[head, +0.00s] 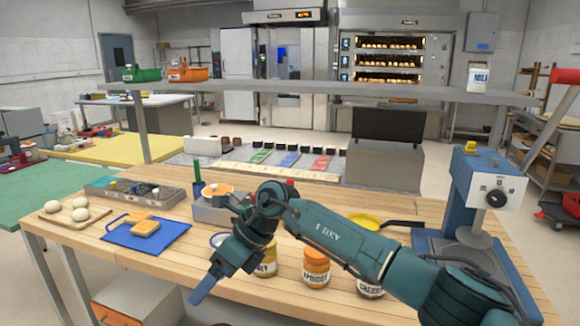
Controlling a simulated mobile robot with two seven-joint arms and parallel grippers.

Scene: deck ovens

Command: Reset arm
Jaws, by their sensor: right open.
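My right arm comes in from the lower right and reaches left across the front of the wooden worktable (165,235). My right gripper (205,284) hangs at its end, pointing down and to the left, over the table's front edge. It is open, with nothing seen between its fingers. The arm passes in front of an apricot jar (316,270), a jar with a partly hidden label (266,264) and a dark cherry jar (369,287). My left gripper is not in view.
A blue mat (117,234) with bread, an egg board (58,224) and a grey tray (117,190) lie at left. A yellow pan (366,221) and a blue machine (462,190) stand at right.

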